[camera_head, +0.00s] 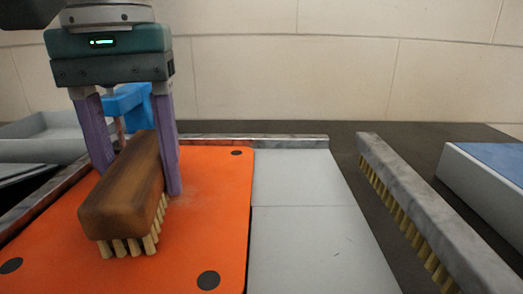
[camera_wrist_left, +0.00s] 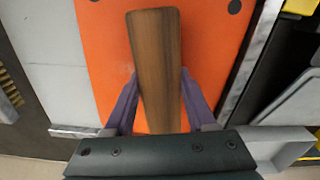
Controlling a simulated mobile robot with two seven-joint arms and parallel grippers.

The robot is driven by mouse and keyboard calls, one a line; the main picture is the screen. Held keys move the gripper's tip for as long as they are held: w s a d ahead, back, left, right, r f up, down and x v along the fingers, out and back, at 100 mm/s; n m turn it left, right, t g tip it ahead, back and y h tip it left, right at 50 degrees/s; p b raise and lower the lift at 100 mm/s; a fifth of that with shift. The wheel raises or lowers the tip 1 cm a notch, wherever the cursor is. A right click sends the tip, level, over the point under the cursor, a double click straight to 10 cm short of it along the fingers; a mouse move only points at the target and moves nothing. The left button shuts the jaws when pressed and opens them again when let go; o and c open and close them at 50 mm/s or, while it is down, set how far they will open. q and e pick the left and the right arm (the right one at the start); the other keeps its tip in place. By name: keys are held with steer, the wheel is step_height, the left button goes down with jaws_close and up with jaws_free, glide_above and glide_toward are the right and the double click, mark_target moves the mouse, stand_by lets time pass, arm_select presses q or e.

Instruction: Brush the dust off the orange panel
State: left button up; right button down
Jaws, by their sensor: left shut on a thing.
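The orange panel (camera_head: 215,225) lies flat on the left, with black round spots near its corners. It also shows in the wrist view (camera_wrist_left: 222,60). A faint pale dust patch (camera_head: 187,192) shows beside the right finger. My left gripper (camera_head: 138,178) has purple fingers and is shut on the wooden brush (camera_head: 122,195), one finger on each side. The brush's pale bristles point down at the panel; I cannot tell whether they touch it. The wrist view shows the brush's brown back (camera_wrist_left: 156,60) between the fingers. My right gripper is not in view.
A grey plate (camera_head: 300,215) adjoins the panel on the right, with a metal rail (camera_head: 290,141) behind. A grey bar with yellow bristles (camera_head: 425,205) stands further right, before a blue-topped box (camera_head: 495,180). A grey tray (camera_head: 40,147) and a blue object (camera_head: 128,98) are at the back left.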

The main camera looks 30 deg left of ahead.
mark_target(210, 203)
arm_select(q)
steer(key=shift+w+d+r, duration=0.1)
steer(key=shift+w+d, duration=0.35)
steer(key=shift+d, duration=0.25)
steer(key=shift+w+d+r, duration=0.1)
steer(key=shift+w+d, duration=0.3)
steer(key=shift+d, duration=0.3)
steer(key=shift+w+d+f+b, duration=0.1)
steer(key=shift+w+d+b, duration=0.1)
steer(key=shift+w+d, duration=0.35)
steer(key=shift+w+d+f+b, duration=0.15)
steer(key=shift+w+d, duration=0.1)
steer(key=shift+d, duration=0.45)
steer(key=shift+r, duration=0.1)
steer(key=shift+r+p, duration=2.7)
steer(key=shift+r, duration=1.25)
